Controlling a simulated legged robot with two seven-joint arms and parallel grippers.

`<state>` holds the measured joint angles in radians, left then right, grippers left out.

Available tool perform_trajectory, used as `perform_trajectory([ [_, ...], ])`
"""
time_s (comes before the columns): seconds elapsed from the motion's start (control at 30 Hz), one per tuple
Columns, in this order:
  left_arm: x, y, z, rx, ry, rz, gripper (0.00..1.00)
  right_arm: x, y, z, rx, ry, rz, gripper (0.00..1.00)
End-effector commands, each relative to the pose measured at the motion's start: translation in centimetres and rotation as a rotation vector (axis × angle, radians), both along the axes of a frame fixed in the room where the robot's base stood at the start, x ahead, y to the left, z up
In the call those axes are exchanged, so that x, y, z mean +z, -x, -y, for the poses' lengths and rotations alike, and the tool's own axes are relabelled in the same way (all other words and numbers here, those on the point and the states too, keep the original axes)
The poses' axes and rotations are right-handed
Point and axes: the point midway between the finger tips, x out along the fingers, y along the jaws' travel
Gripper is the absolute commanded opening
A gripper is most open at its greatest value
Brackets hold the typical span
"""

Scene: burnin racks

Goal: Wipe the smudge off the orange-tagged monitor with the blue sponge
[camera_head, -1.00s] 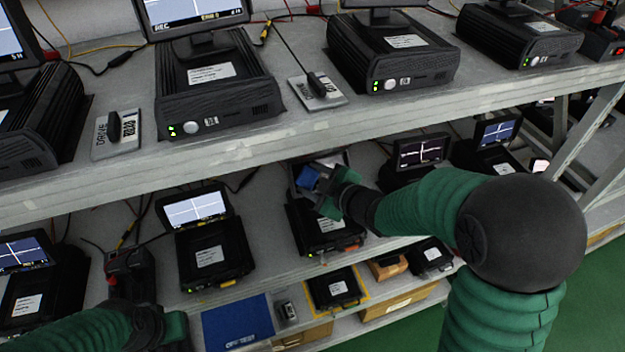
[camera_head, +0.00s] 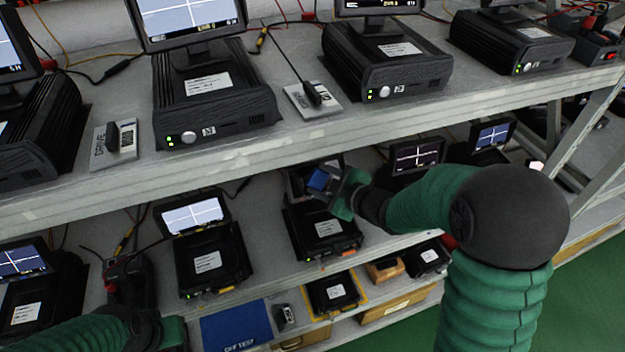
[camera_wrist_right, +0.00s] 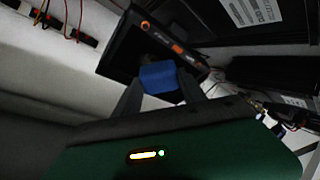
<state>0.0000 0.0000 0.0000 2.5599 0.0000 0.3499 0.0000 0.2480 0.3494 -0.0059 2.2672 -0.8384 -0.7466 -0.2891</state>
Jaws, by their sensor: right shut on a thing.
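The blue sponge (camera_head: 319,180) is held in my right gripper (camera_head: 329,187), which is shut on it. The gripper is at the middle monitor (camera_head: 299,168) on the lower shelf and hides much of its screen. The black unit under this monitor has an orange tag at its front edge. In the right wrist view, the sponge (camera_wrist_right: 158,77) sits between the fingers, in front of a dark monitor (camera_wrist_right: 122,48) with an orange strip. Whether it touches the screen, and any smudge, I cannot tell. My left gripper (camera_head: 128,275) is low at the left; its jaws are unclear.
The upper shelf edge (camera_head: 250,150) runs just above my right gripper. Lit monitors stand left (camera_head: 194,215) and right (camera_head: 418,156) of the middle one. A blue mat (camera_head: 236,327) and several boxes lie on the shelf below.

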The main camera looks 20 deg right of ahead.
Motion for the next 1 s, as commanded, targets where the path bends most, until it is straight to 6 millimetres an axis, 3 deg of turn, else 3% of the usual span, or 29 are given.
perform_trajectory([
  [0.57,1.4,0.0,0.0,0.0,0.0,0.0,0.25,-0.1,-0.1,4.0,0.001,0.0,0.001,0.16],
  [0.73,1.0,0.0,0.0,0.0,0.0,0.0,0.25,-0.3,-0.2,3.4,0.002,0.0,0.001,0.16],
  [1.0,-0.1,0.0,0.0,0.0,0.0,0.0,0.25,-0.2,-0.1,0.6,0.002,0.0,0.002,0.16],
])
